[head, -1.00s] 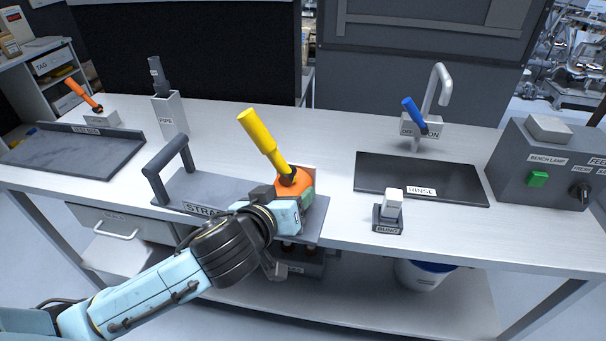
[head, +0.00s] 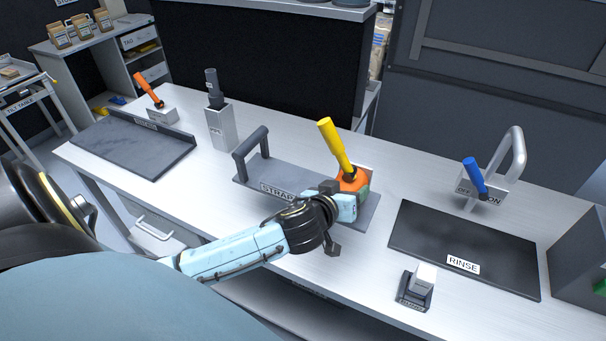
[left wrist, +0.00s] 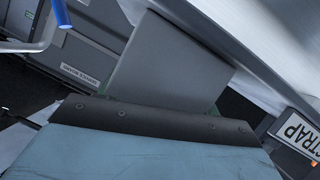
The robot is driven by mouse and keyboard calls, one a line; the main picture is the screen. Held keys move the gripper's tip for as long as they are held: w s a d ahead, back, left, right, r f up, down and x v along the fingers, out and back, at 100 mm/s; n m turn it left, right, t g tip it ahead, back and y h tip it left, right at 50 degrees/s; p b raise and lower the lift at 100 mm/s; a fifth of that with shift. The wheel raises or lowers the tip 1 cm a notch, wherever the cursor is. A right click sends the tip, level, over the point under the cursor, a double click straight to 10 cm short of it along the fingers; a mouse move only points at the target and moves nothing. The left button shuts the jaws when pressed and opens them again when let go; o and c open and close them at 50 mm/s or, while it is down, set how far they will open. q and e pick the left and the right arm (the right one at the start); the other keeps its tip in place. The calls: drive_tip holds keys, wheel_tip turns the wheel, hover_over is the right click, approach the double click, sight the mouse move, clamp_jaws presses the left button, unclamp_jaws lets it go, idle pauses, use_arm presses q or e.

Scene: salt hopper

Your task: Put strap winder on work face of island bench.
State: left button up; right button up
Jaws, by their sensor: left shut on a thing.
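The strap winder (head: 290,178) is a grey plate with a label reading STRAP, a dark arched handle at its left end and an orange housing with a yellow lever at its right end. It is over the pale top of the bench (head: 300,151), set in from the front edge; I cannot tell whether it touches. My left gripper (head: 352,205) is shut on the winder at its right end beside the orange housing; the fingertips are mostly hidden. The left wrist view shows the STRAP label (left wrist: 298,134) at the right. My right gripper is out of view.
A black RINSE tray (head: 480,250) and a small pale block on a dark base (head: 418,285) are to the right. A tap (head: 511,155) with a blue lever is behind. A grey upright holder (head: 221,128) and a dark tray (head: 130,150) are to the left.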

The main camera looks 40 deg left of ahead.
use_arm(q)
drive_tip(key=shift+w+a+f+p, duration=0.25)
drive_tip(key=shift+a+f+p, duration=0.1)
drive_tip(key=shift+a+p, duration=0.2)
drive_tip(key=shift+w+a+f+p, duration=0.25)
drive_tip(key=shift+a+f+p, duration=0.1)
drive_tip(key=shift+a+p, duration=0.15)
drive_tip(key=shift+a+f+b, duration=0.1)
drive_tip(key=shift+f+b, duration=1.05)
drive_tip(key=shift+f, duration=3.95)
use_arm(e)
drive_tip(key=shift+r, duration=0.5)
use_arm(q)
drive_tip(key=shift+f, duration=0.15)
drive_tip(key=o, duration=1.4)
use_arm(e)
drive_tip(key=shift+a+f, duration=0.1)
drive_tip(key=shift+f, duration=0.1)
